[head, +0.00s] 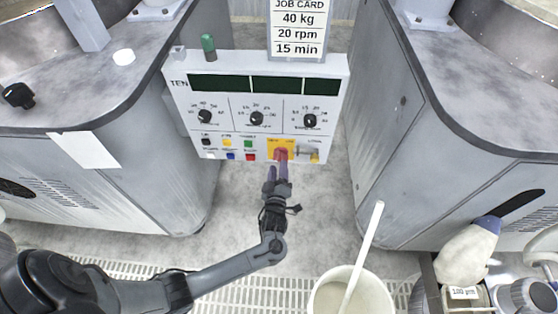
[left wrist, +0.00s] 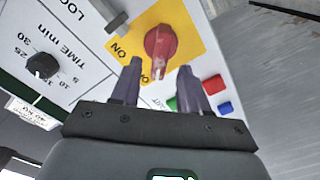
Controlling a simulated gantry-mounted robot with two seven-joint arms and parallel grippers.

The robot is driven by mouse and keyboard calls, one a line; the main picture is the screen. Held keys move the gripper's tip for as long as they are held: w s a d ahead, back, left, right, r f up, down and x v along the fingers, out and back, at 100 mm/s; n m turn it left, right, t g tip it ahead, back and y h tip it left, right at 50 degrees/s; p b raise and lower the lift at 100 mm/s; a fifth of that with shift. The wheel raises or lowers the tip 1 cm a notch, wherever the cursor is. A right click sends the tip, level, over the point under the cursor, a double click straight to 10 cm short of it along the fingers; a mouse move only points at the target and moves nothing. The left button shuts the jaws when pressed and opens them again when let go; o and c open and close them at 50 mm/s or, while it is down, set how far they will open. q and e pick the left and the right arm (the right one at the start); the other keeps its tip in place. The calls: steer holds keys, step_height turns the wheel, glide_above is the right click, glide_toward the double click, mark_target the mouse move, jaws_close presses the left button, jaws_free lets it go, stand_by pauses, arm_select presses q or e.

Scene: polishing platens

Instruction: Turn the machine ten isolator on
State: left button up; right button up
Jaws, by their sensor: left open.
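The machine ten isolator is a red rotary knob (head: 281,154) on a yellow plate at the bottom edge of the white control panel marked TEN. In the left wrist view the red knob (left wrist: 160,43) is close up, with ON printed to its left and another label partly hidden below it. My left gripper (head: 277,178) is just in front of the isolator. Its two open fingers (left wrist: 159,85) point at the knob, which shows beyond and between them in the left wrist view. I cannot tell whether they touch it. My right gripper is not in view.
The control panel (head: 240,85) carries three black dials and several coloured buttons. A metal hasp (left wrist: 110,17) sits beside the yellow plate. Grey machine housings stand on both sides. A white bucket (head: 350,292) with a stick and a bottle (head: 467,254) stand at the lower right.

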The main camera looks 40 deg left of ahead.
mark_target(279, 159)
arm_select(q)
steer(key=shift+b+x, duration=0.6)
steer(key=shift+x, duration=1.8)
steer(key=shift+d, duration=0.1)
jaws_close()
